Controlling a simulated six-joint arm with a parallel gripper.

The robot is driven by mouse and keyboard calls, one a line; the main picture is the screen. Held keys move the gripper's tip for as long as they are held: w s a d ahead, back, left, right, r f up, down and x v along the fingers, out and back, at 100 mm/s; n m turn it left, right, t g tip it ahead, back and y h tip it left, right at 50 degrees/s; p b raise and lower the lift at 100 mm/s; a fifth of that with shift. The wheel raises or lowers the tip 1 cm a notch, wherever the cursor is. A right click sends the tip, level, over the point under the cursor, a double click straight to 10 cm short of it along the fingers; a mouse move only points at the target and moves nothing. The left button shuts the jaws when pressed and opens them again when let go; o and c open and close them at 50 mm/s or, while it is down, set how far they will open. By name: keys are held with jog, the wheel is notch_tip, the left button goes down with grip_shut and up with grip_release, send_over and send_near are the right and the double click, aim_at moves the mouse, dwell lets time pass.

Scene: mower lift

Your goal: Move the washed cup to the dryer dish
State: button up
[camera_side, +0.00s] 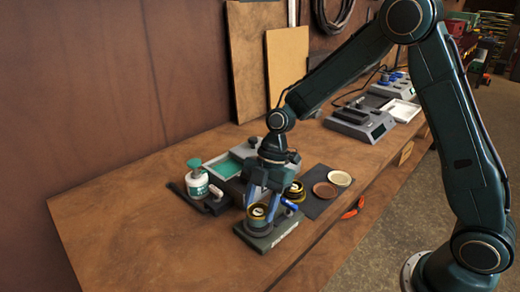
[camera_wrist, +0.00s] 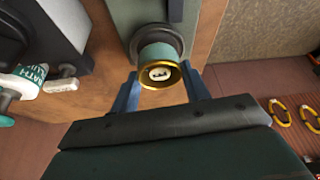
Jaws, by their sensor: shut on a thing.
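A small cup (camera_side: 259,211) with a gold rim and a pale marked inside sits upright at a round dark seat on a grey-green block (camera_side: 270,240). In the wrist view the cup (camera_wrist: 160,55) has a teal side, and the dark seat shows behind it. My gripper (camera_side: 262,204) points down with its blue fingers on both sides of the cup, shut on it. I cannot tell whether the cup is clear of the seat. A brown dish (camera_side: 325,190) and a cream dish (camera_side: 339,179) lie on a dark mat to the right; I cannot tell which is the dryer dish.
Another gold-rimmed round piece (camera_side: 295,192) stands close right of my gripper. A green-capped bottle (camera_side: 197,182) and a teal bath (camera_side: 226,166) are to the left. Orange-handled pliers (camera_side: 352,209) lie near the bench edge. The bench (camera_side: 120,230) is clear at front left.

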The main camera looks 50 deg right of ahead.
jog(key=shift+f, duration=0.65)
dwell(0.5)
jog(key=o, duration=0.7)
jog(key=shift+r, duration=0.2)
jog(key=v, duration=1)
jog(key=shift+d+r, duration=0.2)
jog(key=shift+r, duration=0.1)
dwell(0.4)
dwell(0.4)
